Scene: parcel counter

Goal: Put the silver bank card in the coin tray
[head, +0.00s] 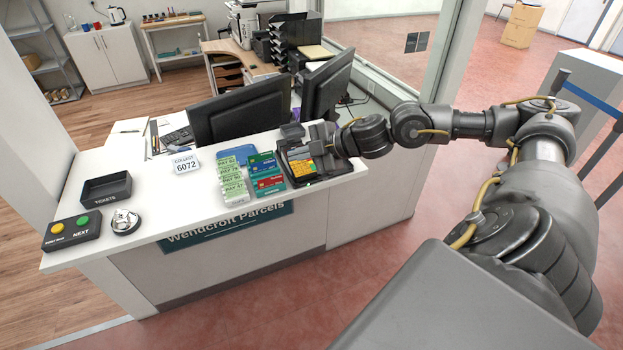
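My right gripper (312,150) reaches in from the right, low over the right end of the counter. It is small and partly hidden by its own wrist, so I cannot tell whether its fingers are open or shut. A pale grey flat piece (298,153) shows at its fingertips; it may be the silver bank card, but I cannot tell whether it is gripped. Just below is a dark shallow tray (287,172), likely the coin tray, with a yellow-orange card or pad showing in it. My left gripper is not in view.
Left of the dark tray lie blue-green and red-green cards (269,184) and a row of green-white pay slips (232,182). A number sign (185,163), a tickets tray (106,188), a bell (125,222) and a button box (71,232) stand further left. Monitors (238,112) stand behind.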

